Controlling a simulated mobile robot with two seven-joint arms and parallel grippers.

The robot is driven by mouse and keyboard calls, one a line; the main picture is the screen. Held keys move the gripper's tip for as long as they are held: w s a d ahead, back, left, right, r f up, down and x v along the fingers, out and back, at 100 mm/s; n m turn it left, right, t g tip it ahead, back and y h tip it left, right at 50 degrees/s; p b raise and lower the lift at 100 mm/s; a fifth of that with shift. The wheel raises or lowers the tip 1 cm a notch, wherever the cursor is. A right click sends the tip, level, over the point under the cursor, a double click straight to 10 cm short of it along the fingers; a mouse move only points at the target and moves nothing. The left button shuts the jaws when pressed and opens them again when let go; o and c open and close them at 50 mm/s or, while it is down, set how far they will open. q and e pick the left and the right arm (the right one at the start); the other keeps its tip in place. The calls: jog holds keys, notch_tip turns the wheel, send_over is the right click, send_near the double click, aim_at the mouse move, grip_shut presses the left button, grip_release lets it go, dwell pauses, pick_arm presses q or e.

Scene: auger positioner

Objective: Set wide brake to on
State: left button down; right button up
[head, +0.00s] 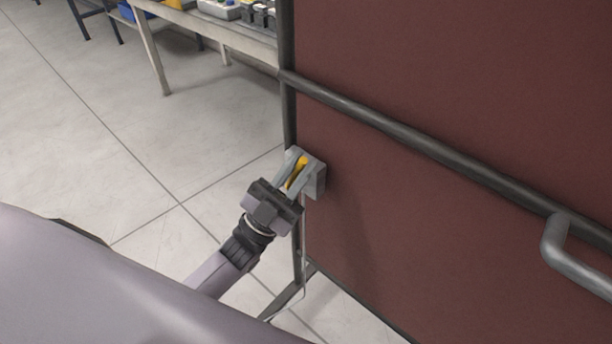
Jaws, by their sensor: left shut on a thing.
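The wide brake is a grey box (318,178) on the left edge of the dark red panel, with a yellow lever (298,170) on its face. My left gripper (294,171) reaches up to it from the lower left, and its two fingers are shut on the yellow lever. The lever's lower part is hidden by the fingers and the gripper body. Any on or off marking is too small to tell. My right gripper is not in view.
The dark red panel (450,120) fills the right side, crossed by a dark rail (420,140). A grey handle (575,258) sticks out at the right. A table (215,32) with small items stands at the back. The tiled floor at the left is clear.

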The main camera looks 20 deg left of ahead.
pick_arm(q)
jog(key=n+t+y, duration=0.1)
jog(key=n+y, duration=0.1)
jog(key=n, duration=0.1)
jog(key=a+n+t+y, duration=0.1)
jog(key=n+y, duration=0.2)
jog(key=shift+w+a+r+t+y, duration=0.2)
jog(key=shift+t+y, duration=0.1)
jog(key=shift+w+a+n+t+y+p, duration=0.2)
jog(key=shift+a+n+y, duration=0.1)
jog(key=shift+n+y, duration=0.8)
jog(key=shift+w+a+n+t+y+p, duration=0.1)
jog(key=shift+a+n+t+y+p, duration=0.15)
jog(key=shift+n+y, duration=0.85)
jog(key=shift+n, duration=0.4)
jog(key=c, duration=1.2)
grip_release()
jog(key=shift+a, duration=0.1)
jog(key=shift+o, duration=0.2)
